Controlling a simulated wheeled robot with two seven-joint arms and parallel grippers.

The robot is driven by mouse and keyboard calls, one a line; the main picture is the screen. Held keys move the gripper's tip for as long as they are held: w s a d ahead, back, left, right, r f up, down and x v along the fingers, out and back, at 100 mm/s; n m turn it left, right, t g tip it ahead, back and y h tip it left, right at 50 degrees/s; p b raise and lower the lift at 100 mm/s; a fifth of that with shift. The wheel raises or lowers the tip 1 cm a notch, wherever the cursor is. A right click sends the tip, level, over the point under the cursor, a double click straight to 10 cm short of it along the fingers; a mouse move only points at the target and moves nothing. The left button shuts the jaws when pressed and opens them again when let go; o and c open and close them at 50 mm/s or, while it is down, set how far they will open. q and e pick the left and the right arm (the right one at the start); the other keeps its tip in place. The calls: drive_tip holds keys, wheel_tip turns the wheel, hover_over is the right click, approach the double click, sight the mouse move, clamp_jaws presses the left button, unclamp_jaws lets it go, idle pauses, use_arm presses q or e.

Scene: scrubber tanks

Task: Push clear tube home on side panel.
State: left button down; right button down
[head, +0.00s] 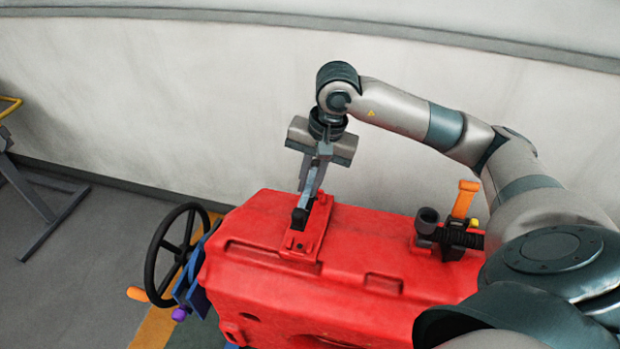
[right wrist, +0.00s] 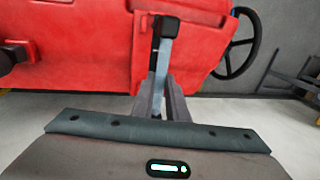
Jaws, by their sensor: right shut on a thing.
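My right gripper (head: 313,172) is shut on a pale blue-grey tube, which I take for the clear tube (head: 311,186). The tube slants down from the fingers to a small black fitting (head: 299,218) on a raised red panel (head: 304,243) on top of the red tank. In the right wrist view the tube (right wrist: 161,62) runs from between the fingers (right wrist: 162,98) to the dark fitting (right wrist: 168,27). Its end touches or overlaps the fitting; I cannot tell how deep it sits. My left gripper is out of view.
The red tank (head: 258,290) fills the lower middle. A black handwheel (head: 175,250) stands at its left. A black hose fitting with an orange handle (head: 464,199) is at the right, near my right arm. A pale wall (head: 200,90) rises behind.

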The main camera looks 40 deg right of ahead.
sight(309, 201)
drive_tip(key=shift+f+b, duration=0.5)
drive_tip(key=shift+f, duration=1.35)
drive_tip(key=shift+f+b, duration=0.7)
drive_tip(key=shift+b, duration=0.3)
drive_tip(key=shift+f, duration=0.1)
drive_tip(key=shift+s+a+f+b, duration=0.15)
drive_tip(key=shift+f+b, duration=0.1)
drive_tip(key=shift+b, duration=0.35)
drive_tip(key=shift+f+b, duration=0.35)
drive_tip(key=shift+b, duration=0.15)
